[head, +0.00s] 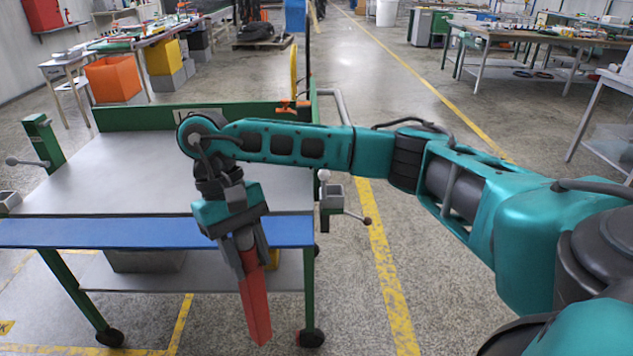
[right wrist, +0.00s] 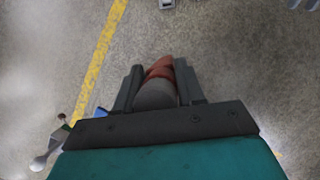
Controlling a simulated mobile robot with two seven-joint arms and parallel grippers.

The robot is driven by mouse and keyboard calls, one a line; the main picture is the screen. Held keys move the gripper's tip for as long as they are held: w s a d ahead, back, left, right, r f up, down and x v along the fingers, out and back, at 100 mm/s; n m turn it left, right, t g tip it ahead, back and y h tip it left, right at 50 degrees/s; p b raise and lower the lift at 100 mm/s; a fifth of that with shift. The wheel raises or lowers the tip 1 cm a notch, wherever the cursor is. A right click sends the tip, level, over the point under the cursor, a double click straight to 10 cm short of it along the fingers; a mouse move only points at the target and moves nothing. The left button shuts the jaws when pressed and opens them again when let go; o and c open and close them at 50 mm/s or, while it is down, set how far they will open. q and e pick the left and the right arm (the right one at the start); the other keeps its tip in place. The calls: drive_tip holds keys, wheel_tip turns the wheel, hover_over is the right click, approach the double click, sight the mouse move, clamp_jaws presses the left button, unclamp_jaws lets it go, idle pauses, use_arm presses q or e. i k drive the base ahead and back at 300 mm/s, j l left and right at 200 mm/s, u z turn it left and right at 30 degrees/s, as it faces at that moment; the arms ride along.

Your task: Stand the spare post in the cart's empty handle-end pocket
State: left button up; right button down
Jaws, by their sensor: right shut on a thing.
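My right gripper (head: 246,248) is shut on the red post (head: 256,308), which hangs down, slightly tilted, in front of the cart's blue front edge. In the right wrist view, the gripper (right wrist: 158,85) has its fingers on both sides of the post (right wrist: 160,69), whose near end is dark grey. The cart (head: 110,185) has a grey top and green frame. A grey tube handle (head: 342,107) shows at its far right. A grey corner bracket (head: 332,196) with a ball lever sits at the front right; its inside cannot be made out. My left gripper is out of view.
An orange clamp (head: 290,106) is at the far right corner, partly behind my arm. Floor right of the cart is clear.

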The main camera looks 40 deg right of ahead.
sight(334, 200)
drive_tip(key=l+u, duration=0.35)
drive_tip(key=k+l, duration=0.1)
drive_tip(key=l, duration=0.8)
drive_tip(key=k+l, duration=0.15)
drive_tip(key=l, duration=0.35)
